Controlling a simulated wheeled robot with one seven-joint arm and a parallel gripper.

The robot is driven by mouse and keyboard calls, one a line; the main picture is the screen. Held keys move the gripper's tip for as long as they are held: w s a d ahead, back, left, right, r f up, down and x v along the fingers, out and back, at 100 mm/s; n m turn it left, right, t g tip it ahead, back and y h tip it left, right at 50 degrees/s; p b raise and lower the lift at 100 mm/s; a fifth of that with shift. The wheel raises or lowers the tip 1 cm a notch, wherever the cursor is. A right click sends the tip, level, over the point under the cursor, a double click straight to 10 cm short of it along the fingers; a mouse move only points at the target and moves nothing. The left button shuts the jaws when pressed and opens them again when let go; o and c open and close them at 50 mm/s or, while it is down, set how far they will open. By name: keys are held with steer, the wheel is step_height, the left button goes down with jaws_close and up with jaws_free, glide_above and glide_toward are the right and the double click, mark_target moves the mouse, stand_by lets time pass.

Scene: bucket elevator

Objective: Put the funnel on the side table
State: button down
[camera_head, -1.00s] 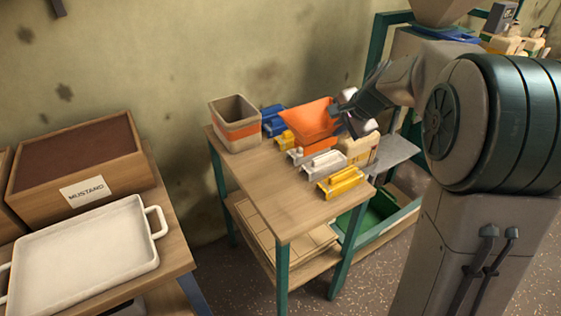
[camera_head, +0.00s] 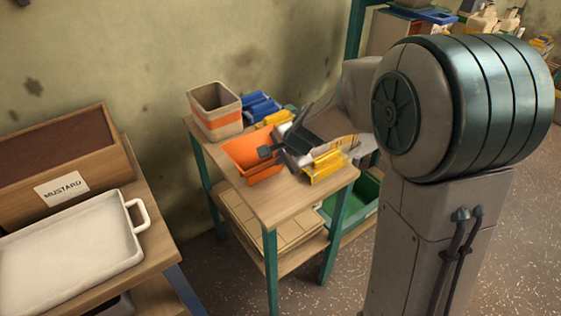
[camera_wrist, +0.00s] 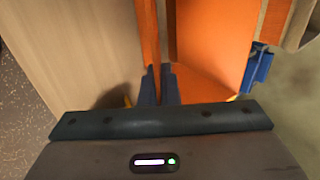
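The orange funnel (camera_head: 252,158) is at the middle of the small wooden table with green legs (camera_head: 271,207), which I take for the side table, in the head view. I cannot tell if its underside touches the tabletop. My gripper (camera_head: 277,152) reaches it from the right. In the wrist view the dark fingers (camera_wrist: 158,84) stand close on both sides of the funnel's thin orange wall (camera_wrist: 150,40), shut on it. The rest of the funnel (camera_wrist: 212,40) shows to the right, with bare wood to the left.
A beige bin with an orange band (camera_head: 216,112) stands at the table's back left corner. Blue parts (camera_head: 262,107) and yellow parts (camera_head: 325,167) lie behind and right of the funnel. A white tray (camera_head: 70,240) and a mustard box (camera_head: 60,165) sit on a table at left.

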steer(key=shift+f, duration=0.25)
steer(key=shift+f, duration=0.15)
steer(key=c, duration=1.7)
jaws_free()
steer(key=shift+r, duration=0.2)
steer(key=shift+d+r, duration=0.1)
steer(key=shift+r, duration=0.2)
steer(key=p+v, duration=0.3)
steer(key=v, duration=0.8)
steer(key=s+d+n+g+h, duration=0.1)
steer(key=s+d+n, duration=0.2)
steer(key=s, duration=0.3)
steer(key=s+d+f+n+g+h, duration=0.1)
steer(key=s+d+n, duration=0.2)
steer(key=s, duration=0.3)
steer(key=s+d+n+g+h, duration=0.1)
steer(key=s+d+n, duration=0.2)
steer(key=s+n, duration=0.2)
steer(key=shift+s+d+f+h, duration=0.1)
steer(key=shift+s+d+h, duration=0.1)
steer(key=shift+s, duration=0.35)
steer(key=shift+s+d+f+h, duration=0.1)
steer(key=shift+s+d, duration=0.1)
steer(key=shift+s, duration=0.35)
